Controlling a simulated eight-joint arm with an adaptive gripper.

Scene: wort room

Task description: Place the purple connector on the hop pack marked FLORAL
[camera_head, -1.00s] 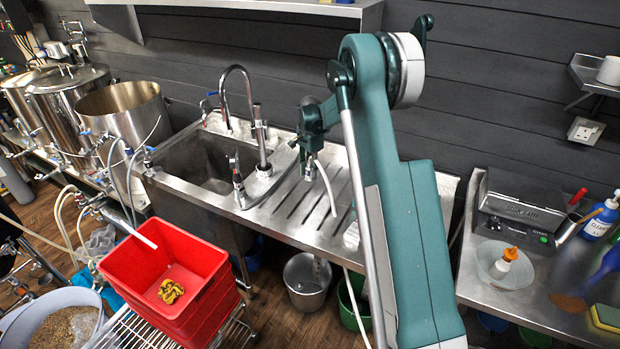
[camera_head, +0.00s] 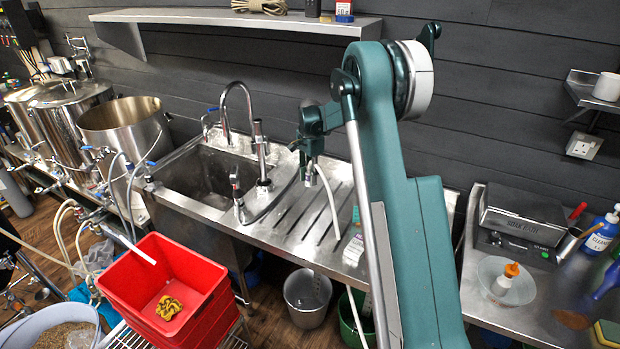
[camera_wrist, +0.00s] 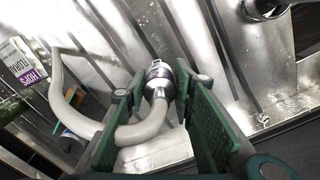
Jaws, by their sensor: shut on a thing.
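The connector (camera_wrist: 158,82) is a metal fitting with a purple band, on a pale grey hose (camera_wrist: 150,128). My gripper (camera_wrist: 162,98) is shut on it, with a green finger on each side. In the head view my gripper (camera_head: 309,150) is above the ribbed drainboard, and the hose hangs down from it. A hop pack marked FLORAL (camera_wrist: 25,72) with a purple HOPS label is at the left of the wrist view, apart from the connector. In the head view a small pale pack (camera_head: 353,248) is at the drainboard's front edge, partly behind my arm; its print is unreadable.
The sink (camera_head: 200,185) with its tall tap (camera_head: 250,115) is left of the drainboard (camera_head: 300,225). A red crate (camera_head: 125,275) stands at front left. A steel bench (camera_head: 535,312) with a bowl (camera_head: 490,275) is at the right. A wall shelf (camera_head: 210,22) hangs above the sink.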

